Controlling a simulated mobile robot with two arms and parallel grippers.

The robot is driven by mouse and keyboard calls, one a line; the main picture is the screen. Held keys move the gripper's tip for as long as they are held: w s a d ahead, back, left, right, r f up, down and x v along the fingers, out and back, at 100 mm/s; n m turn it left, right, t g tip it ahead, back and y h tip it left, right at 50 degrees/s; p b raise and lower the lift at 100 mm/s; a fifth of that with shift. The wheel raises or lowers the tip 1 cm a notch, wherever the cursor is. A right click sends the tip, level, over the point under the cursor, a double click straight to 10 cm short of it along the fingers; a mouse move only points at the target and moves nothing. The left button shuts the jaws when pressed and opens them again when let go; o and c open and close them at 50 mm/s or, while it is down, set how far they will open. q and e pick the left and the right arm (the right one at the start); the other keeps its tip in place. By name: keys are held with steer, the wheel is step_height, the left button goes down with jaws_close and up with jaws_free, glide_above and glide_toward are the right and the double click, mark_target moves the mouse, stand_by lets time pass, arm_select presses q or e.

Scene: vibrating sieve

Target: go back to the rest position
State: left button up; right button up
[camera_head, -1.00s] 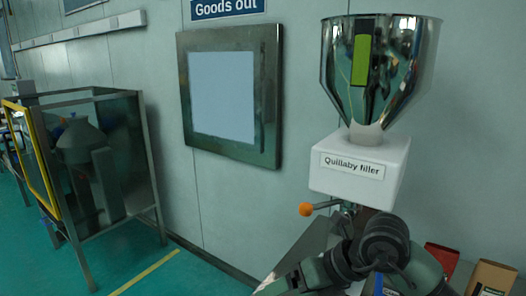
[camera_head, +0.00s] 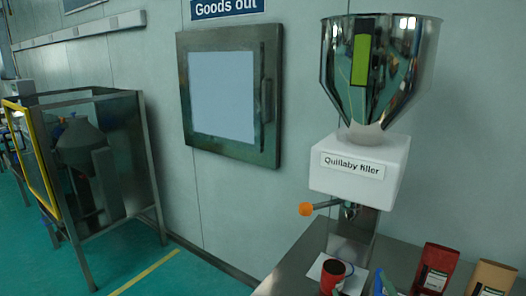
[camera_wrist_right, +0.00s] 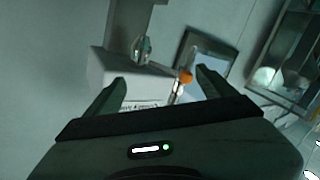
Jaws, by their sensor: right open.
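My right gripper (camera_wrist_right: 160,78) shows in the right wrist view with its two fingers spread wide and nothing held between them. In the head view neither gripper can be made out. The Quillaby filler (camera_head: 352,170), a white box under a shiny steel hopper (camera_head: 344,75), stands over the bench at the right of the head view. Its orange-knobbed lever (camera_head: 306,209) points left. In the right wrist view, the filler's white body (camera_wrist_right: 112,70) and orange knob (camera_wrist_right: 186,76) appear beyond the fingers. My left gripper is out of view.
On the bench (camera_head: 300,268) stand a red container (camera_head: 332,274) under the filler, a blue-edged item, a red pouch (camera_head: 435,268) and a tan pouch (camera_head: 490,279). A Goods out hatch (camera_head: 275,130) is on the wall. A glass-sided cabinet (camera_head: 140,150) stands left; green floor lies between.

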steer(key=s+f+g, duration=0.2)
steer(key=s+f, duration=0.1)
steer(key=f, duration=0.2)
steer(key=s+d+f+m+g, duration=0.1)
steer(key=s+f+g, duration=0.2)
steer(key=s+f, duration=0.1)
steer(key=s+d+f+m+g, duration=0.1)
steer(key=s+f+g, duration=0.1)
steer(key=f, duration=0.4)
steer(key=shift+s+f+g, duration=0.15)
steer(key=shift+s+g, duration=0.15)
steer(key=shift+s, duration=0.5)
steer(key=s+a+f+g+y, duration=0.1)
steer(key=s+f+g, duration=0.25)
steer(key=s, duration=0.35)
steer(key=s+a+f+g, duration=0.1)
steer(key=s+f+g, duration=0.2)
steer(key=s+f, duration=0.3)
steer(key=s+f+b, duration=0.3)
steer(key=f+b, duration=0.2)
steer(key=f, duration=2.6)
steer(key=s+d+f+g+b, duration=0.2)
steer(key=s+d+f+b, duration=0.1)
steer(key=s+f, duration=1.3)
steer(key=shift+f, duration=0.65)
